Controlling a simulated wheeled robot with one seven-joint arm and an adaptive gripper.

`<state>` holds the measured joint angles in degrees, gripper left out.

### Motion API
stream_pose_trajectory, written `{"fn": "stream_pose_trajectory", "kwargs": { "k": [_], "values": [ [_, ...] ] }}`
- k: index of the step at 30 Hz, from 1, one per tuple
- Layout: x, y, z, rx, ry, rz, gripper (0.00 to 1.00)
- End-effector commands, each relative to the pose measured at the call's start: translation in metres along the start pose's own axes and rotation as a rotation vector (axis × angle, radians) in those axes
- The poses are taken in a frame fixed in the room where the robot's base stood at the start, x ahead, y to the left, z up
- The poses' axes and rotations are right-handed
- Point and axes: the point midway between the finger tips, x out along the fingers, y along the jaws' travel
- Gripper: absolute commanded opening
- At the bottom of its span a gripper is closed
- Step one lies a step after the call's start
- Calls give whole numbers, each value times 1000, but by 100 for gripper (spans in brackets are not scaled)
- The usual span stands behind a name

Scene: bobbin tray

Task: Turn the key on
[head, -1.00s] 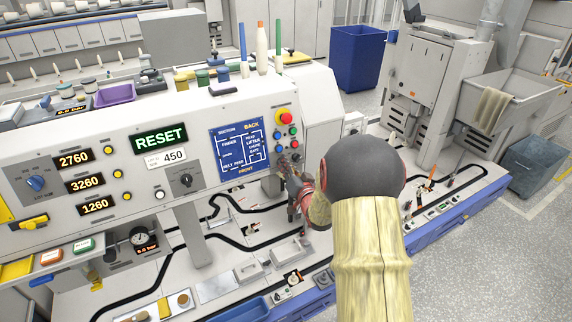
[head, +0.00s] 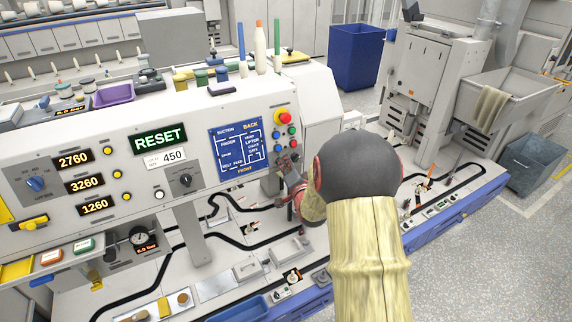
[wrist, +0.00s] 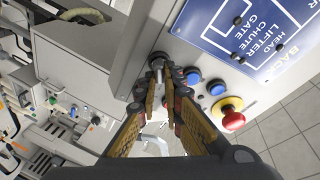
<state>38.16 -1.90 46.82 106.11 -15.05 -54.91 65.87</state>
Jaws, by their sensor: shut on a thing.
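The white control panel (head: 110,150) carries a column of buttons at its right end. My gripper (head: 285,163) is at the lower end of that column, partly hidden by my arm. In the wrist view my gripper (wrist: 158,72) has its fingertips close together against the panel, beside the blue buttons. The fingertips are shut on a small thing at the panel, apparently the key. The key itself is almost wholly hidden between the fingertips, so its angle cannot be told.
A red emergency button (head: 283,117) and blue buttons (wrist: 192,76) sit close to the fingers. The blue diagram plate (head: 240,152) is left of them. The tray track (head: 240,240) runs below the panel.

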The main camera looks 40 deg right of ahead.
Motion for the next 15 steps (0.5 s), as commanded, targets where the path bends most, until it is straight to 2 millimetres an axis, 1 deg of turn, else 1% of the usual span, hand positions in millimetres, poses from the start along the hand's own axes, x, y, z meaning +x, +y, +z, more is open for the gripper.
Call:
{"fn": "stream_pose_trajectory", "kwargs": {
  "k": [9,10,15],
  "values": [
    [0,1,0,2,0,2,0],
    [0,1,0,2,0,2,10],
    [0,1,0,1,0,1,20]
  ]
}}
